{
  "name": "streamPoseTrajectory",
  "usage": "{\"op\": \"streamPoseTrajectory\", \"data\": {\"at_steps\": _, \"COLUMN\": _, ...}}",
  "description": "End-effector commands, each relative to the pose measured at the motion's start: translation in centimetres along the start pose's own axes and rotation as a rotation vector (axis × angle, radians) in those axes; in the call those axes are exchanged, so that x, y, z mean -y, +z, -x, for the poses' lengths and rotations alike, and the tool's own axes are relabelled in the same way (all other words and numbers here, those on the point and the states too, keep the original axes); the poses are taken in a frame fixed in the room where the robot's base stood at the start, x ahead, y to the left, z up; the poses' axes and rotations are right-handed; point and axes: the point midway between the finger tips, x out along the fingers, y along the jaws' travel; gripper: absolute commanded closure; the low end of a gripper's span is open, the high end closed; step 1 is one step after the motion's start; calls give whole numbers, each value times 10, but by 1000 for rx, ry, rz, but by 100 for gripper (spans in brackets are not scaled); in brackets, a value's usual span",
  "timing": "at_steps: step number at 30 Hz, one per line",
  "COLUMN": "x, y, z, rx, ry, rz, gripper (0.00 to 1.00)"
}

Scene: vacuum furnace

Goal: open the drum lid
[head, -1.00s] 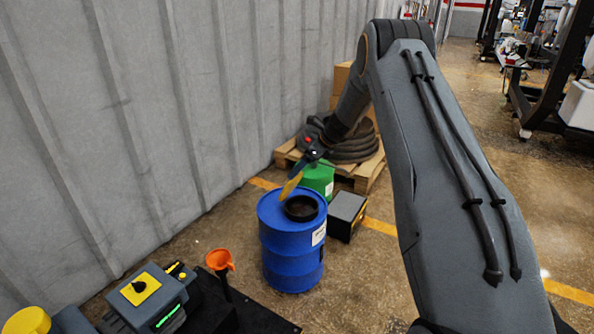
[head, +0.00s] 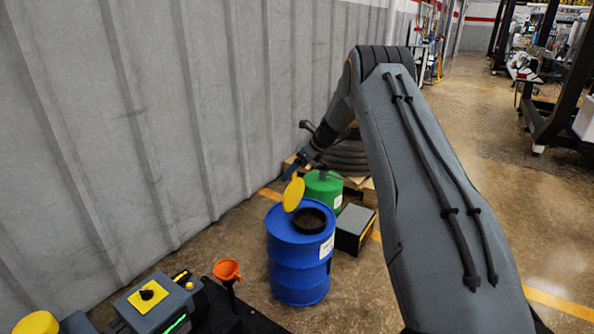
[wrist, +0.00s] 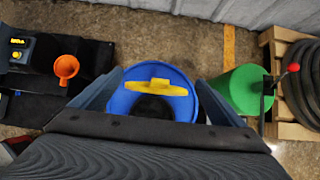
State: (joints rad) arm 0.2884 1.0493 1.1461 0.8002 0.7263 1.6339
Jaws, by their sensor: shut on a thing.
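The blue drum (head: 299,263) stands upright on the floor with a dark round opening (head: 309,221) in its top. The yellow lid (head: 294,195) stands steeply tilted, nearly upright, at the left side of the opening, which is uncovered. I cannot tell whether the lid's lower edge touches the drum. My gripper (head: 291,174) is shut on the lid's upper part, above the drum. In the wrist view, the yellow lid (wrist: 152,87) shows nearly edge-on between my two fingers, over the blue drum top (wrist: 125,103). The exact grip contact is too small to see.
A green drum (head: 323,190) and a dark box (head: 354,228) stand close behind and right of the blue drum. An orange funnel (head: 227,271) is at left. Hoses (head: 345,158) lie coiled on a pallet. The grey wall (head: 120,120) runs along the left. Open floor lies right.

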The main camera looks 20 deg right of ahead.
Motion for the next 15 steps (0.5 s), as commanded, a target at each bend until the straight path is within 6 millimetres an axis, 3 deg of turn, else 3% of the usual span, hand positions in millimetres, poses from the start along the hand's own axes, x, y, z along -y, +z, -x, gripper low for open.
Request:
{"op": "streamPoseTrajectory", "data": {"at_steps": 4, "x": 3, "y": 6, "z": 4, "rx": 8, "ry": -8, "rz": 3, "gripper": 47}}
{"op": "streamPoseTrajectory", "data": {"at_steps": 5, "x": 3, "y": 6, "z": 4, "rx": 8, "ry": -8, "rz": 3, "gripper": 3}}
{"op": "streamPoseTrajectory", "data": {"at_steps": 15, "x": 2, "y": 2, "z": 8, "rx": 4, "ry": -5, "rz": 1, "gripper": 0}}
